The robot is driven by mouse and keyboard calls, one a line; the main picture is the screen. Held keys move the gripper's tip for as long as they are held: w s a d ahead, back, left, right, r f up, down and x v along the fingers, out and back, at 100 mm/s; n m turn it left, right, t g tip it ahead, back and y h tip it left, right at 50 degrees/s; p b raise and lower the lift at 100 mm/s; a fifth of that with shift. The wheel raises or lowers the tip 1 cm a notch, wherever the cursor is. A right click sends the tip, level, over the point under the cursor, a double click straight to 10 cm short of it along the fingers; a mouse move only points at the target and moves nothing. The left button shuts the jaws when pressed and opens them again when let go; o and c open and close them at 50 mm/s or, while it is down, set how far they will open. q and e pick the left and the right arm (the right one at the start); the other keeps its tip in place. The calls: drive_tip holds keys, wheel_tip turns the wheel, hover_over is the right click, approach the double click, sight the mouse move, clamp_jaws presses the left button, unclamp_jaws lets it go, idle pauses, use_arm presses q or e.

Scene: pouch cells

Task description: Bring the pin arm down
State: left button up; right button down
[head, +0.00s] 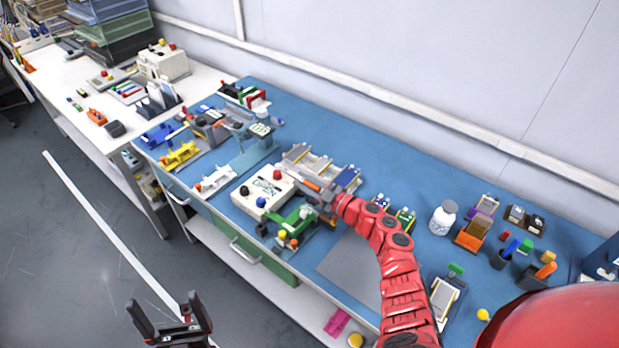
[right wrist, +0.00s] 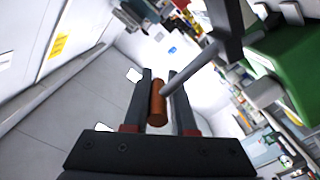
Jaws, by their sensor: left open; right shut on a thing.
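The pin arm (right wrist: 190,82) shows in the right wrist view as a grey rod running from a dark grey block at the top to an orange-brown handle grip (right wrist: 157,104). My right gripper (right wrist: 163,90) has its two fingers on either side of that grip and is shut on it. In the head view my right gripper (head: 322,194) is at the fixtures near the middle of the blue bench, and the orange grip (head: 311,185) shows at its tip. The arm's pivot is hard to make out there. My left gripper (head: 172,325) is open and empty, low over the floor.
A white box with coloured buttons (head: 263,192) and a green clamp fixture (head: 296,221) stand close to my right gripper. A white bottle (head: 442,218) and an orange holder (head: 472,232) stand further right. A grey mat (head: 350,268) lies bare beside my right arm.

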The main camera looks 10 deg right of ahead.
drive_tip(key=f+n+b, duration=0.1)
drive_tip(key=s+a+f+n+b, duration=0.1)
drive_tip(key=shift+s+a+n, duration=0.15)
drive_tip(key=shift+n, duration=0.25)
drive_tip(key=shift+s+a+f+n+b, duration=0.15)
drive_tip(key=shift+a+n+b, duration=0.1)
drive_tip(key=shift+n+b, duration=0.4)
drive_tip(key=c, duration=1.2)
unclamp_jaws()
drive_tip(key=o, duration=0.4)
